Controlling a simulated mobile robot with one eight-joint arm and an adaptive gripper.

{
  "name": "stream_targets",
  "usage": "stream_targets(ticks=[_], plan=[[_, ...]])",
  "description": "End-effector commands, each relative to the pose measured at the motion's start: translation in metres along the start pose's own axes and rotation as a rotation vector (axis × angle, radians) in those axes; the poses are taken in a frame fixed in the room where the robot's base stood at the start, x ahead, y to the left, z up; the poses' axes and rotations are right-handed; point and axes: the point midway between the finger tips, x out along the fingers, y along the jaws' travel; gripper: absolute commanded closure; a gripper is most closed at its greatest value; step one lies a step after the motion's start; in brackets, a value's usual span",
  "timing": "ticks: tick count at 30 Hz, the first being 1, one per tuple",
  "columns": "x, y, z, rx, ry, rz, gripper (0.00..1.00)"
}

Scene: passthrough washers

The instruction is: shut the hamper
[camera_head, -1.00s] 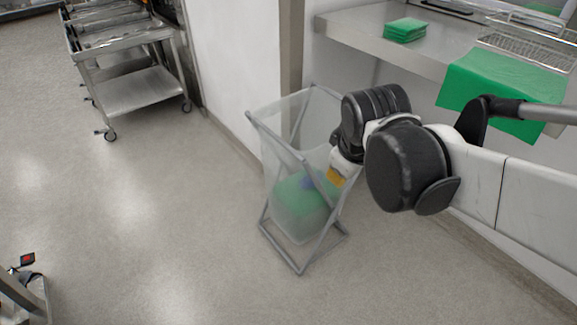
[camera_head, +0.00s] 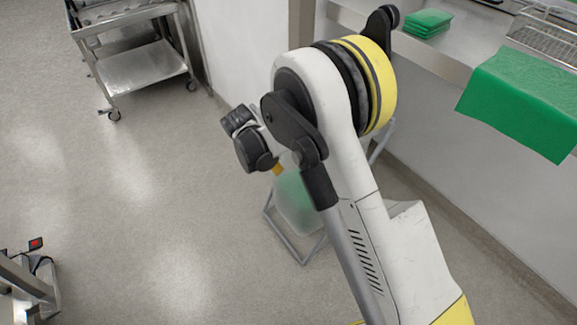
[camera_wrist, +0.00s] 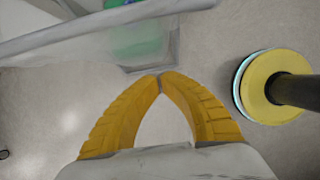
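The hamper (camera_head: 296,207) is a translucent bag on a grey crossed-leg frame, standing on the floor by the wall. My arm hides most of it in the head view; its lower part and feet show. In the wrist view a grey rim bar and the clear bag (camera_wrist: 60,48) cross the top, with green cloth (camera_wrist: 138,38) showing through. My gripper (camera_wrist: 160,78) has yellow fingers whose tips meet, with only floor between them. In the head view a bit of yellow finger (camera_head: 277,169) shows beside the hamper's left side; contact cannot be told.
A steel counter (camera_head: 440,60) on the right holds folded green cloths (camera_head: 428,22), a draped green cloth (camera_head: 520,105) and a wire rack (camera_head: 545,38). A steel cart (camera_head: 140,70) stands at the upper left. The floor left of the hamper is clear.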

Motion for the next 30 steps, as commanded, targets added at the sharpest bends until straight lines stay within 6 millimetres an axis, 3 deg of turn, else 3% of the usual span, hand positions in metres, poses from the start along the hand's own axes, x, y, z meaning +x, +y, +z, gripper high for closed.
stream_targets(ticks=[15, 21, 30], plan=[[0.102, 0.000, -0.001, 0.004, 0.001, 0.000, 1.00], [0.109, 0.000, 0.028, 0.006, 0.001, 0.000, 1.00], [0.110, 0.000, 0.038, 0.004, 0.001, 0.001, 1.00]])
